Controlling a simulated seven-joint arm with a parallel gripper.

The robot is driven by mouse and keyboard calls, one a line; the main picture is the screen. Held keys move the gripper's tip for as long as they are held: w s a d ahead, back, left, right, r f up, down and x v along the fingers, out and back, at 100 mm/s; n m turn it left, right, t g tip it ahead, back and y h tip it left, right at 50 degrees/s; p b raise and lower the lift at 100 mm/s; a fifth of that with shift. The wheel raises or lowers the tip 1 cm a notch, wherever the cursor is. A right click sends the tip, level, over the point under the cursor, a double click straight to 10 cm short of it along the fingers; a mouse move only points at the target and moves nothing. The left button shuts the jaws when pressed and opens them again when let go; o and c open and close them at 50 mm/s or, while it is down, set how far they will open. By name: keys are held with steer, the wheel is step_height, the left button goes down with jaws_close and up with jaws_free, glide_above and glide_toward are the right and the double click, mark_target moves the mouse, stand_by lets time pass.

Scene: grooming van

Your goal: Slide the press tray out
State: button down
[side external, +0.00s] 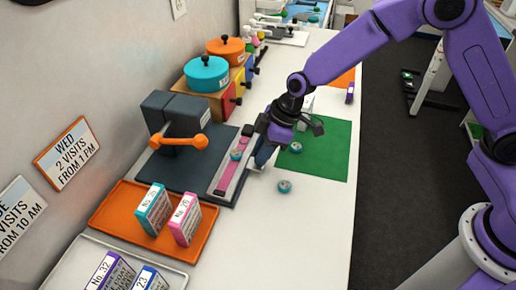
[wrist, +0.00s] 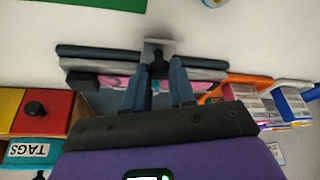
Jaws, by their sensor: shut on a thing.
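The press (side external: 180,118) is a dark grey block on a dark base with an orange lever (side external: 185,141). Its press tray (side external: 222,186) is a light grey slab with a pink strip, lying on the base right of the block. My gripper (side external: 263,154) is at the tray's right side, low over the white table. In the wrist view my gripper's fingers (wrist: 159,88) are closed around the black knob (wrist: 157,66) at the tray's edge. The grip is partly hidden in the side view. A teal round piece (side external: 237,155) sits on the tray.
A green mat (side external: 325,150) lies right of my gripper, with a round piece (side external: 296,147) on it. Another round piece (side external: 284,186) is on the bare table. An orange tray (side external: 118,205) with two boxes stands in front; pots (side external: 207,74) on a drawer unit stand behind.

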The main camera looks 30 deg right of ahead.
steer(key=c, duration=0.9)
jaws_free()
steer(key=shift+c, duration=0.2)
steer(key=v, duration=1.7)
steer(key=shift+d, duration=0.15)
steer(key=shift+s+r, duration=0.15)
steer(key=s+d+f+h, duration=0.1)
steer(key=s+d, duration=0.4)
steer(key=s, duration=0.3)
steer(key=s+d+f+g+h, duration=0.1)
steer(key=s+d, duration=0.5)
steer(key=s, duration=0.3)
steer(key=s+d+f+m+h, duration=0.1)
steer(key=s+d+f, duration=0.1)
steer(key=s+d, duration=0.3)
steer(key=s, duration=0.3)
steer(key=shift+s+d+h, duration=0.25)
steer(key=shift+s+h, duration=0.05)
